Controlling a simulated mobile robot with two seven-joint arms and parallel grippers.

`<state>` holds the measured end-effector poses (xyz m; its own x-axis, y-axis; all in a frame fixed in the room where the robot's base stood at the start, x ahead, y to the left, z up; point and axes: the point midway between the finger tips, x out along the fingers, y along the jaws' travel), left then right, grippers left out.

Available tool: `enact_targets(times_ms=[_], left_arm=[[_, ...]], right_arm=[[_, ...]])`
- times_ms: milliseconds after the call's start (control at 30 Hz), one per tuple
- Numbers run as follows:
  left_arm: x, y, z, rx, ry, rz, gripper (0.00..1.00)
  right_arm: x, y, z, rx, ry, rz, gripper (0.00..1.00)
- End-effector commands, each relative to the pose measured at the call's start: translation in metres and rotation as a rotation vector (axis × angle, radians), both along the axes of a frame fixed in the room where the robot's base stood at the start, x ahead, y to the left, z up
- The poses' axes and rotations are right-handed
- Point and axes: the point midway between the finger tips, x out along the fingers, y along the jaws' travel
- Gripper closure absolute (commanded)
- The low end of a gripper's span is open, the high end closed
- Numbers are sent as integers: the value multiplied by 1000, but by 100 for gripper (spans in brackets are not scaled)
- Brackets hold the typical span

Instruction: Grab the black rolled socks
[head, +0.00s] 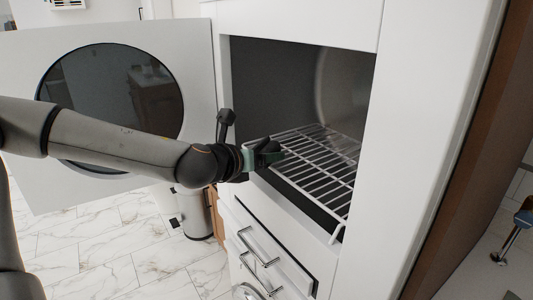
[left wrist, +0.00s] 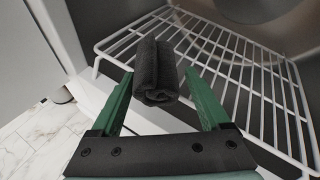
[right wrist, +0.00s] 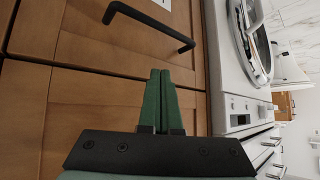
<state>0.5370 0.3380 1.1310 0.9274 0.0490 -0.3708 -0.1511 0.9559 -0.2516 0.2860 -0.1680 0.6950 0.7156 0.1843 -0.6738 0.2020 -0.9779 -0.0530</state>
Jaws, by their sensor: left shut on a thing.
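The black rolled socks (left wrist: 156,72) are a dark, rolled bundle between the green fingers of my left gripper (left wrist: 158,82) in the left wrist view. The gripper is shut on the socks, at the front edge of the white wire rack (left wrist: 240,80). In the head view my left gripper (head: 266,154) is at the opening of the white machine, by the rack's left front; the socks are hard to make out there. My right gripper (right wrist: 160,98) is shut and empty, with its fingers together in front of a wooden cabinet.
The machine's door (head: 195,75), with a round dark window, stands open on the left. Chrome-handled drawers (head: 262,245) are below the opening. A wooden cabinet front (right wrist: 100,85) with a black handle (right wrist: 150,27) is close to my right gripper. Marble-look floor lies at lower left.

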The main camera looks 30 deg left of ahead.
Motion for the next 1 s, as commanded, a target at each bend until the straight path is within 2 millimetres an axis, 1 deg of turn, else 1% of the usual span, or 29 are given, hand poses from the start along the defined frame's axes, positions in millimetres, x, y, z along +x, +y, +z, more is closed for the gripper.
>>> enact_targets(times_ms=[33, 300, 367, 633, 767, 867, 967, 1000], left_arm=[[0, 0, 0, 0, 0, 0, 39], [0, 0, 0, 0, -1, 0, 70], [0, 0, 0, 0, -1, 0, 76], [0, 0, 2, 0, -2, 1, 76], [0, 0, 8, 2, -3, 0, 76], [1, 0, 18, 2, -5, 0, 76], [1, 0, 38, 6, -8, 0, 76], [-5, -2, 43, 3, -7, -2, 76]], right_arm=[[0, 0, 0, 0, 0, 0, 100], [0, 0, 0, 0, 0, 0, 100], [0, 0, 0, 0, 0, 0, 100], [0, 0, 0, 0, 0, 0, 100], [0, 0, 1, 0, 1, 0, 100], [0, 0, 3, 0, 1, 0, 100], [0, 0, 7, 0, 1, 0, 100], [0, 0, 9, 0, 1, 0, 100]])
